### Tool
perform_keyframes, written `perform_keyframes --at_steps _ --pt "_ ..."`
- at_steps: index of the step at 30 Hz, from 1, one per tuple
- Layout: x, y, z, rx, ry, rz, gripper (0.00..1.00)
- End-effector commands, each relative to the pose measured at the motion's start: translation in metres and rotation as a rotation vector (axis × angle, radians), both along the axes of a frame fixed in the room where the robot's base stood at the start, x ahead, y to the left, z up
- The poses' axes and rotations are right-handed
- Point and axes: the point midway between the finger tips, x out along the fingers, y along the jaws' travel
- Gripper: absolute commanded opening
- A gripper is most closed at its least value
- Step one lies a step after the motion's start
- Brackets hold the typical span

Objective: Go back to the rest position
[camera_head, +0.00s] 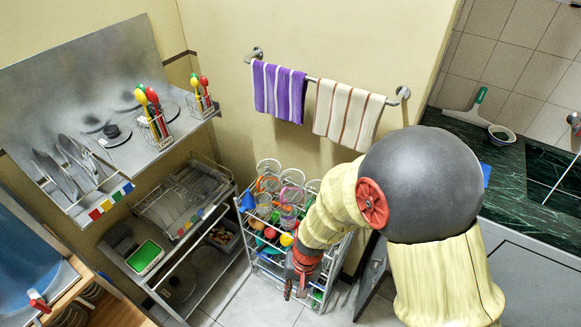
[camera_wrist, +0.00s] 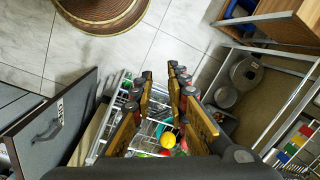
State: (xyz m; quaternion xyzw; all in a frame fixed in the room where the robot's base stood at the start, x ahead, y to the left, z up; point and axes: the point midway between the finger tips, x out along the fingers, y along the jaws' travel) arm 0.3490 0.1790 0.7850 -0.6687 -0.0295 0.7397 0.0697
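My gripper (camera_head: 295,288) is at the end of my arm in the head view, pointing down at the front of a wire rack cart (camera_head: 262,262) filled with cups and glasses. In the wrist view my gripper (camera_wrist: 160,75) shows two long brown fingers with a narrow gap between their tips. It looks open and empty. The cart (camera_wrist: 107,128) shows below and between the fingers, with a yellow item (camera_wrist: 168,140) in it. I cannot tell how far the fingers are from the cart. My arm hides part of the cart's right side.
A metal shelf unit (camera_head: 195,282) stands left of the cart. Two towels (camera_head: 277,91) hang on the wall behind. A dark green counter (camera_head: 530,185) is at the right. The wrist view shows a grey cabinet door (camera_wrist: 62,125), a round brown mat (camera_wrist: 100,14) and clear tiled floor (camera_wrist: 185,28).

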Motion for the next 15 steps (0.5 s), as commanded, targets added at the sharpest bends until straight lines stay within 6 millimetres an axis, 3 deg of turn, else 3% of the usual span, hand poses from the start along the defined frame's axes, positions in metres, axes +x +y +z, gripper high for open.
perform_keyframes --at_steps 1,6,15 --pt "0.000 -0.007 0.029 0.011 -0.008 0.032 0.16" --pt "-0.015 -0.040 0.110 0.005 -0.027 0.138 0.16" --pt "-0.043 -0.113 0.224 -0.078 -0.178 0.197 0.16"
